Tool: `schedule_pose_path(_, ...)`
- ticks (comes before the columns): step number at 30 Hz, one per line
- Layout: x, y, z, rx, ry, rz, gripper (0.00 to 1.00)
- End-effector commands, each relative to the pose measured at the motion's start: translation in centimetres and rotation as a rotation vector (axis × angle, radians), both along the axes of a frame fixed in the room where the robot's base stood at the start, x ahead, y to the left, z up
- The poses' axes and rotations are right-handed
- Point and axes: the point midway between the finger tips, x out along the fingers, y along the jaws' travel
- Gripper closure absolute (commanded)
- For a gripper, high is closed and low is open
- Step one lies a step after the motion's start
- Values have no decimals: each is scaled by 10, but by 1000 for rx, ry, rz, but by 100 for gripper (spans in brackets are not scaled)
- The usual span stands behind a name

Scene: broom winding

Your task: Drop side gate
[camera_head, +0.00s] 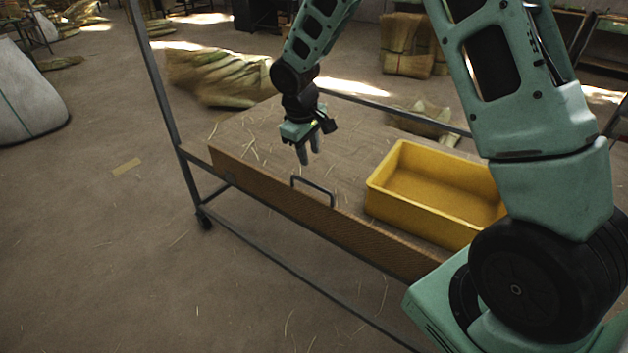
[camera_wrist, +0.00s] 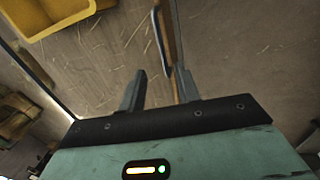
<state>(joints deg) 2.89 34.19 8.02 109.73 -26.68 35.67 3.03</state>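The side gate (camera_head: 250,190) is a long brown board standing upright along the near side of a wheeled cart. A dark U-shaped handle (camera_head: 322,189) is fixed to it. My gripper (camera_head: 308,158) points down over the cart bed, a little behind and above the handle, apart from it. In the wrist view my gripper (camera_wrist: 161,82) has two fingers spread with nothing held between them. There the gate (camera_wrist: 172,28) shows as a narrow edge beyond the fingers, with the dark handle (camera_wrist: 158,38) beside it. The right finger overlaps part of the gate.
A yellow bin (camera_head: 420,207) stands on the cart bed (camera_head: 350,145), right of the handle. Straw is scattered on the bed. A grey corner post (camera_head: 160,80) rises at the cart's left end. Open floor (camera_head: 110,230) lies in front and left. Straw bundles (camera_head: 225,78) lie behind.

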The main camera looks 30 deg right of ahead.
Motion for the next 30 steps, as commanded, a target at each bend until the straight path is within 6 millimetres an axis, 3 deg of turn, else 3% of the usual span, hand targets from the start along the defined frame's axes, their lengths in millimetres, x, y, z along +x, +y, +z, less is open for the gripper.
schedule_pose_path(9, 4, -12, -67, -1, 4, 0, 67)
schedule_pose_path(15, 7, -17, -95, 1, 1, 0, 67)
schedule_pose_path(21, 8, -20, -108, 0, -1, 0, 67)
schedule_pose_path(29, 8, -20, -109, 0, -1, 0, 67)
schedule_pose_path(30, 8, -20, -109, 0, -1, 0, 73)
